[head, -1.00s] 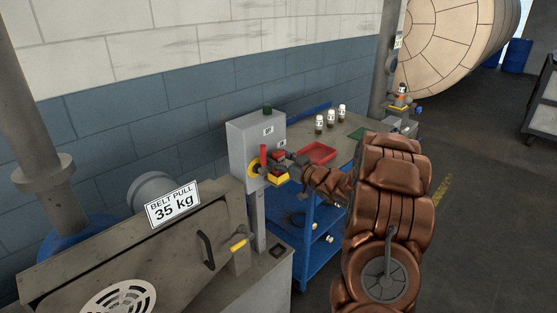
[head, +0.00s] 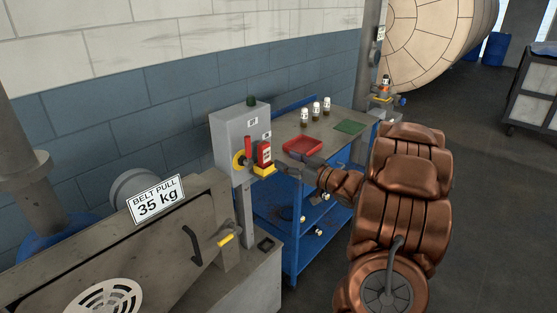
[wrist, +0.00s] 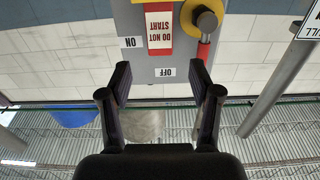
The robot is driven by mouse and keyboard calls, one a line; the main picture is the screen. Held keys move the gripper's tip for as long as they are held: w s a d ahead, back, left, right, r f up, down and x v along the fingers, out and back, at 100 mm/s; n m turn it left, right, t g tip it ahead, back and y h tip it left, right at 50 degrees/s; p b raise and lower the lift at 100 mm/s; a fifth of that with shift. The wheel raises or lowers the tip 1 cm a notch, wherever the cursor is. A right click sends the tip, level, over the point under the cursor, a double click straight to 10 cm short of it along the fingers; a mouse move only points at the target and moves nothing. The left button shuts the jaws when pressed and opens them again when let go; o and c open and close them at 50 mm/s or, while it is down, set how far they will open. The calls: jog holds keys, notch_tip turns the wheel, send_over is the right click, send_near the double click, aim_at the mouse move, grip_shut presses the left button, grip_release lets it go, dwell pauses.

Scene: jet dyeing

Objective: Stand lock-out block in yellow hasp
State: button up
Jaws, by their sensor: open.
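The red lock-out block (head: 264,153) with a white label stands upright at the yellow hasp (head: 264,171) on the front of the grey control box (head: 228,130). In the wrist view the block (wrist: 159,32) shows its DO NOT START label, between the open fingers' lines but beyond their tips. My gripper (head: 284,168) is open and empty, just right of the block and apart from it. In the wrist view the gripper (wrist: 160,76) has clear space between its fingertips. How deep the block sits in the hasp is hidden.
A red switch handle (head: 248,148) on a yellow disc (head: 238,160) is close left of the block. A blue-framed bench (head: 290,225) holds a red tray (head: 303,148), several small bottles (head: 315,109) and a green mat (head: 350,127). A machine with a 35 kg sign (head: 157,198) stands front left.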

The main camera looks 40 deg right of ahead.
jog(key=shift+v, duration=0.9)
jog(key=s+a+f+m+g+h, duration=0.1)
jog(key=s+a+f+g+h, duration=0.1)
jog(key=s+a+g, duration=0.7)
jog(key=s+a+f+m+g+h, duration=0.1)
jog(key=s+a+g, duration=0.9)
jog(key=s+a, duration=1.2)
jog(key=s+f+h, duration=0.1)
jog(key=s, duration=0.4)
jog(key=shift+m, duration=0.3)
jog(key=shift+s+a+f, duration=0.1)
